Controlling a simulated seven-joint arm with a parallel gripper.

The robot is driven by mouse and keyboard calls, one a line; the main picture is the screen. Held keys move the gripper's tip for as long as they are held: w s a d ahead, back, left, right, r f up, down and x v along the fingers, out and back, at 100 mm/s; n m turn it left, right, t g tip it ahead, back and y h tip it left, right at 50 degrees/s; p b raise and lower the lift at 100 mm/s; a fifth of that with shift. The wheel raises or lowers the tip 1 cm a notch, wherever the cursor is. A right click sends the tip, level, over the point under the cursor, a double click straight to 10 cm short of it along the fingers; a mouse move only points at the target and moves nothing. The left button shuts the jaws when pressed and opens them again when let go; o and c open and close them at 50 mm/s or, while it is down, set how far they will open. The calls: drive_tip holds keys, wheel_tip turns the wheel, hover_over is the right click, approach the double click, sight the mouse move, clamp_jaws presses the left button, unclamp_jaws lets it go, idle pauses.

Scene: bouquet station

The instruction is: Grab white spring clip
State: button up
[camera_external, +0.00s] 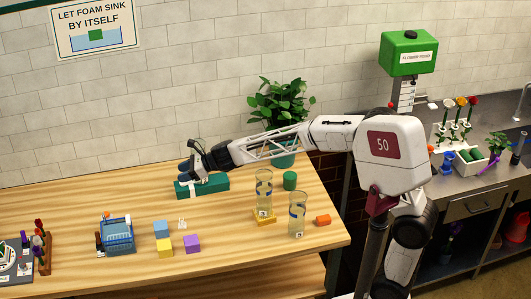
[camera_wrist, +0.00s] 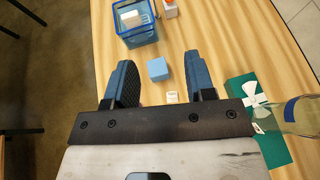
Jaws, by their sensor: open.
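A small white piece, which looks like the white spring clip (camera_external: 182,223), lies on the wooden table just right of the blue cube. It also shows in the wrist view (camera_wrist: 172,97), between the lines of my two fingers and just below the blue cube. It is too small to make out its jaws. My gripper (camera_external: 187,172) is open and empty, with blue finger pads. In the external view it hovers over the table by the left end of the green box, behind the clip. In the wrist view my gripper (camera_wrist: 160,62) spreads its fingers wide, apart from the clip.
A blue cube (camera_external: 161,229), yellow cube (camera_external: 164,246) and purple cube (camera_external: 192,243) surround the clip. A blue basket (camera_external: 117,237) stands to the left. The green box (camera_external: 214,185) with white ribbon lies behind. Glass vases (camera_external: 264,190) (camera_external: 297,214) stand to the right.

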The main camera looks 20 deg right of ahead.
approach(178, 226)
drive_tip(key=a, duration=0.3)
drive_tip(key=a+r, duration=0.1)
drive_tip(key=shift+w+a, duration=0.2)
drive_tip(key=shift+w, duration=0.1)
drive_tip(key=shift+a, duration=0.15)
drive_tip(key=shift+x, duration=2.35)
drive_tip(key=c, duration=0.7)
